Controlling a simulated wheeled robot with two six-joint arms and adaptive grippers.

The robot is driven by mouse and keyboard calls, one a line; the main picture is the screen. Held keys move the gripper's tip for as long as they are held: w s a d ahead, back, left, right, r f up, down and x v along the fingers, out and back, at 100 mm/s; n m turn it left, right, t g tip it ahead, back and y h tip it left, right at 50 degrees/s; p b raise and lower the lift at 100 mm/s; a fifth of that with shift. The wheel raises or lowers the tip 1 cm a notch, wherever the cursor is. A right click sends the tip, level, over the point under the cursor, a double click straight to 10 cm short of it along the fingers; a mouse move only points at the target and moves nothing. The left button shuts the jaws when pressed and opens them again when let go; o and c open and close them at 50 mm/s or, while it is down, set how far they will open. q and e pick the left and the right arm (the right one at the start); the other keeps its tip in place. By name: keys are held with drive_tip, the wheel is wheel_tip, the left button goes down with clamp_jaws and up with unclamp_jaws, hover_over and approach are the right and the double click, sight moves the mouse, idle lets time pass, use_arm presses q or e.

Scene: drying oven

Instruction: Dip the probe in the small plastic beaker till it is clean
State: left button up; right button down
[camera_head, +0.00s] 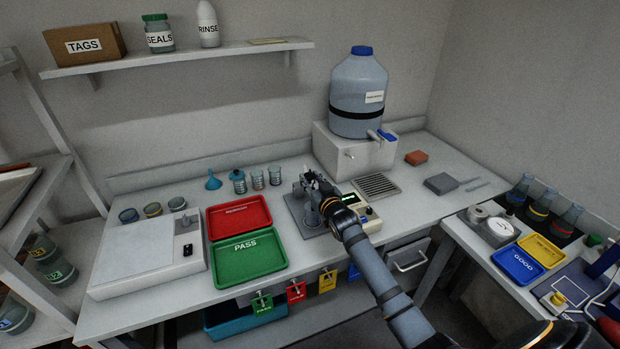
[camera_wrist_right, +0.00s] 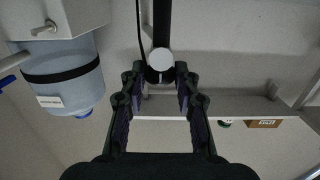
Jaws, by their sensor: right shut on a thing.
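My right gripper (camera_head: 314,182) is above a grey stand plate beside a meter with a green display (camera_head: 349,198). In the right wrist view my right gripper (camera_wrist_right: 160,75) is shut on a dark part with a round grey end, which seems to be the probe (camera_wrist_right: 160,61); a thin black cable runs beside it. The probe's tip is hidden in the head view. A clear vessel (camera_head: 312,215) shows just below the gripper on the plate. Two small clear beakers (camera_head: 257,180) (camera_head: 274,176) stand behind to the left; I cannot tell which is the plastic one. My left gripper is out of view.
A red tray (camera_head: 239,201) and a green PASS tray (camera_head: 248,272) lie left of the stand. A large blue-capped carboy (camera_head: 358,85) stands behind.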

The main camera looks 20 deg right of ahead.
drive_tip(key=shift+s+f, duration=0.1)
drive_tip(key=shift+f, duration=0.55)
drive_tip(key=c, duration=1.3)
unclamp_jaws()
drive_tip(key=o, duration=0.3)
drive_tip(key=shift+r, duration=0.25)
drive_tip(key=shift+s+r, duration=0.1)
drive_tip(key=s, duration=1.1)
drive_tip(key=shift+s+a+r, duration=0.35)
drive_tip(key=shift+s+r, duration=0.05)
drive_tip(key=shift+r, duration=0.05)
